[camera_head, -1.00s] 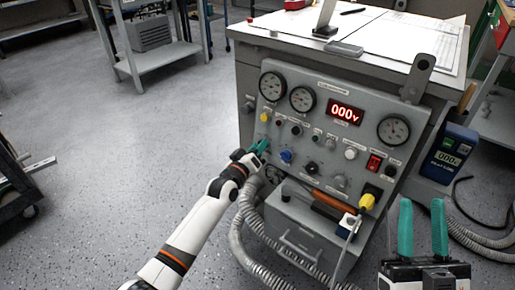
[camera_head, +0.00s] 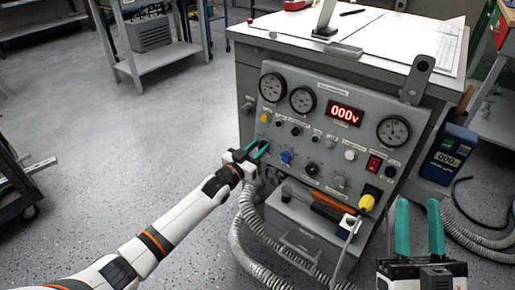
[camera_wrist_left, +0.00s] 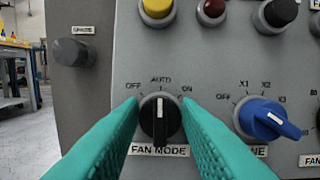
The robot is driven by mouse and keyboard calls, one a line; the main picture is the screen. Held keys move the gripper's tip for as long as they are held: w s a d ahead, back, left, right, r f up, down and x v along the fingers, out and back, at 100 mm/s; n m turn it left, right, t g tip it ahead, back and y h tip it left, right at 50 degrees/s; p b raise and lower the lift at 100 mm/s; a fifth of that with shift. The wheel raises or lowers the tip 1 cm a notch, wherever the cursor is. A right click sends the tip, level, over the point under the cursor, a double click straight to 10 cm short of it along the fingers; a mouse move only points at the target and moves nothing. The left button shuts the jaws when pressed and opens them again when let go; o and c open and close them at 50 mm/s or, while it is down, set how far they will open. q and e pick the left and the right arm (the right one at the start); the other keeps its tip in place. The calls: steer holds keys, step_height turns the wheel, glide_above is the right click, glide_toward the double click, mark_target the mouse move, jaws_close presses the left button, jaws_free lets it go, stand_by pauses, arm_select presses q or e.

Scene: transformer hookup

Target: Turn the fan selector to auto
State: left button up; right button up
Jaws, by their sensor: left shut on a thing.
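The fan selector (camera_wrist_left: 160,120) is a black knob above a FAN MODE label in the left wrist view. OFF, AUTO and ON are marked around it. Its white line stands about upright, in line with AUTO. My left gripper (camera_wrist_left: 161,103) has its teal fingers on either side of the knob and is shut on it. In the head view my left gripper (camera_head: 263,149) is at the panel's left side, and the selector is too small to make out there. My right gripper (camera_head: 420,203) is open and empty at the lower right, apart from the panel.
A blue knob (camera_wrist_left: 268,120) sits close to the right of the selector. Yellow (camera_wrist_left: 157,8), dark red and black controls are above it. Grey hoses (camera_head: 240,235) hang below the panel, by my left arm.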

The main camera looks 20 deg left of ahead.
arm_select(q)
steer(key=shift+m, duration=0.3)
arm_select(e)
steer(key=shift+f, duration=0.25)
arm_select(q)
steer(key=o, duration=1)
arm_select(e)
steer(key=shift+r, duration=0.25)
arm_select(q)
steer(key=shift+s, duration=0.15)
arm_select(e)
steer(key=shift+w, duration=0.1)
arm_select(q)
steer(key=shift+p+v, duration=2.05)
steer(key=shift+v, duration=3.9)
arm_select(e)
step_height(320, 180, down, 14)
steer(key=w+d+g+h, duration=0.1)
steer(key=d+g+h, duration=0.1)
steer(key=g, duration=0.8)
steer(key=shift+w+g+h, duration=0.15)
steer(key=shift+g+h, duration=0.25)
steer(key=shift+h, duration=0.4)
